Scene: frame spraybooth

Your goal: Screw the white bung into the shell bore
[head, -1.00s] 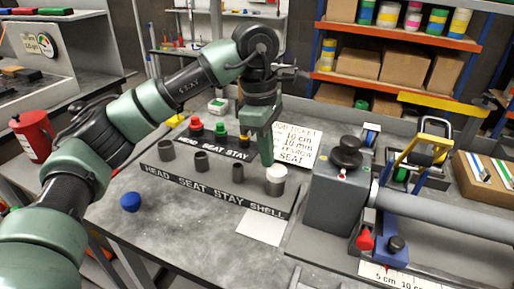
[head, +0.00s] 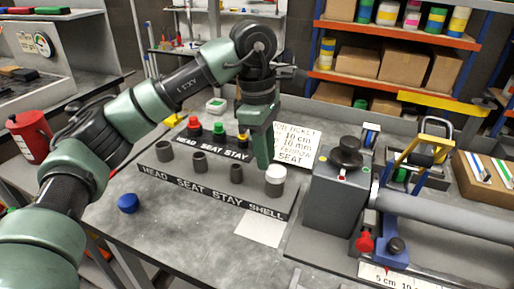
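The white bung (head: 275,173) sits upright at the top of the grey shell bore (head: 274,188), the rightmost tube on the rack labelled HEAD, SEAT, STAY, SHELL. How deep it sits in the bore I cannot tell. My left gripper (head: 262,168) points down just left of the white bung, its fingers seen edge-on. Whether the fingers are apart or closed is hidden from this angle, and I see nothing held in them. My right gripper is not in view.
Three other grey tubes, including the seat tube (head: 200,162), stand left on the labelled rack (head: 160,179). Red and green plugs stand behind. A grey clamp block (head: 335,205) stands to the right.

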